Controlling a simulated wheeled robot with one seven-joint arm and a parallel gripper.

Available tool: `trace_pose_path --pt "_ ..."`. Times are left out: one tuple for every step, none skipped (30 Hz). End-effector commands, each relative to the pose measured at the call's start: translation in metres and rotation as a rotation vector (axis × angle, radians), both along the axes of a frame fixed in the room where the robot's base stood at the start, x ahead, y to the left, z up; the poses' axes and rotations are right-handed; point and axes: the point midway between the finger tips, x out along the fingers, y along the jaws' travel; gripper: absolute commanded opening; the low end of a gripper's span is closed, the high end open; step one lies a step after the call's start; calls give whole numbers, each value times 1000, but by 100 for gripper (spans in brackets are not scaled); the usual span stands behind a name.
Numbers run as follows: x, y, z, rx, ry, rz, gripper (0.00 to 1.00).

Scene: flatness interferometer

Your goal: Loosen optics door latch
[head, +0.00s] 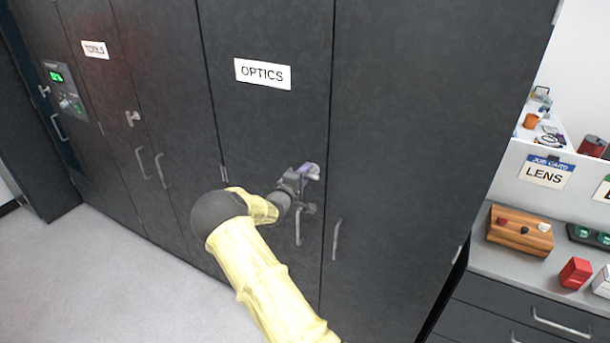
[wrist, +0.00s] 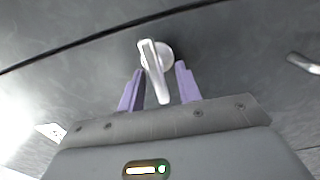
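The dark optics door (head: 270,125) carries a white OPTICS label (head: 262,73). It looks closed in the head view. In the wrist view its latch (wrist: 154,70) is a silver lever on a round boss, slightly tilted, its lower end pointing toward my gripper. My gripper (wrist: 160,88) has two purple fingers, one on each side of the lever, with a visible gap on both sides. My gripper also shows in the head view (head: 309,172), up against the door, where it mostly hides the latch.
Below my gripper is the optics door's pull handle (head: 298,228), with another pull handle (head: 336,240) to its right. The TOOLS cabinet (head: 105,90) with its own latch (head: 132,118) stands left. A workbench (head: 485,262) with a wooden box (head: 520,230) is at right. Floor at left (head: 90,280) is clear.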

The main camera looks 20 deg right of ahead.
Motion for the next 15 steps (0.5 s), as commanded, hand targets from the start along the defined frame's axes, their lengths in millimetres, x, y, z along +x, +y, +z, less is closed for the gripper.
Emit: trace_pose_path --pt "0 0 0 0 0 0 34" --pt "0 0 0 0 0 0 34" --pt "0 0 0 0 0 0 34" --pt "0 0 0 0 0 0 34" --pt "0 0 0 0 0 0 34" --pt "0 0 0 0 0 0 34" --pt "0 0 0 0 0 0 34" --pt "-1 1 0 0 0 0 34" --pt "-1 2 0 0 0 0 34" --pt "-2 3 -1 0 0 0 34" --pt "-3 4 -1 0 0 0 34" --pt "-5 7 -1 0 0 0 34" --pt "-7 10 -1 0 0 1 34" --pt "-9 13 -1 0 0 1 34" --pt "-13 17 -2 0 -1 1 34"
